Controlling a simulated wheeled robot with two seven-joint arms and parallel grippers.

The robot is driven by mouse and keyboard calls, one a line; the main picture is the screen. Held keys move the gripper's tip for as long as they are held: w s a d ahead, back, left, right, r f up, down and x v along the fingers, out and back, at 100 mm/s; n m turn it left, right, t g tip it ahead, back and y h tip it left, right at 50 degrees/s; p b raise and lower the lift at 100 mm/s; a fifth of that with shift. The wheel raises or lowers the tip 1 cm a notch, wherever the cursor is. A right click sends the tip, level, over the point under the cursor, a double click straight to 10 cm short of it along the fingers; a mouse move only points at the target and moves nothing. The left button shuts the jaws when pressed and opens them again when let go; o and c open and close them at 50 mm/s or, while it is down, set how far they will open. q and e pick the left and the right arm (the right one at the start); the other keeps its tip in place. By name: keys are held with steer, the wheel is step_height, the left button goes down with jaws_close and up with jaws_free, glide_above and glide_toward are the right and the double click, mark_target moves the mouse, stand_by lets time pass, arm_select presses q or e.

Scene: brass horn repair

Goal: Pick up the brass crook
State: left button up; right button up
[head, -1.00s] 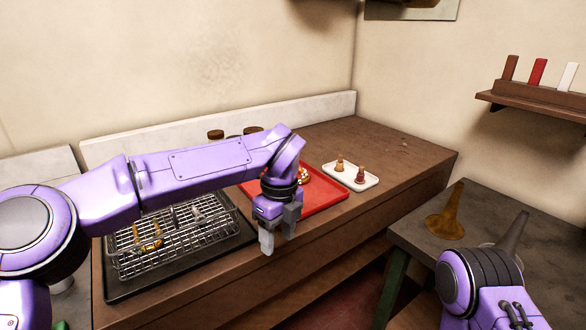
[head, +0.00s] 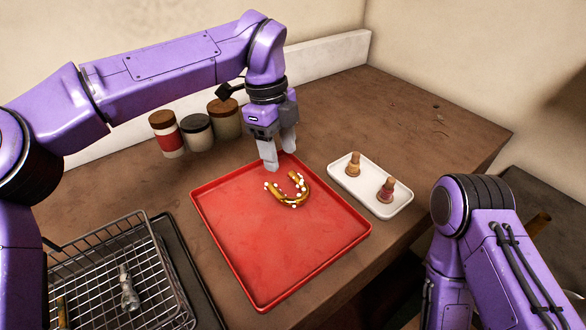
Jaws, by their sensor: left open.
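The brass crook (head: 293,199) is a small curved golden tube dotted with white spots. It lies on the red tray (head: 250,275), in the tray's upper right part. My left gripper (head: 280,162) points down over the far edge of the tray, just behind and left of the crook. Its jaws are open and empty, and it appears apart from the crook. My right arm shows at the lower right, but its gripper is out of the picture.
A white dish (head: 345,176) with two small brown-topped pieces stands right of the tray. Several lidded jars (head: 198,133) stand behind on the left. A wire basket (head: 95,275) with metal parts is at the lower left. The bench's right rear is clear.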

mark_target(284, 196)
arm_select(q)
steer(key=s+f, duration=0.1)
steer(key=f, duration=0.1)
steer(key=s+f+p, duration=0.1)
steer(key=s+f, duration=0.1)
steer(key=shift+s+d, duration=0.15)
steer(key=shift+s, duration=0.1)
steer(key=f, duration=0.1)
steer(key=w+f+p, duration=0.1)
steer(key=f, duration=0.3)
steer(key=shift+w+d+f+p, duration=0.1)
steer(key=shift+w+f+p, duration=0.05)
steer(key=shift+w+p, duration=0.2)
steer(key=shift+s+f, duration=0.15)
steer(key=shift+s, duration=0.4)
steer(key=shift+w, duration=0.15)
jaws_close()
arm_select(e)
steer(key=s+r, duration=0.1)
steer(key=r, duration=0.2)
steer(key=shift+s+a, duration=0.1)
steer(key=shift+s, duration=0.3)
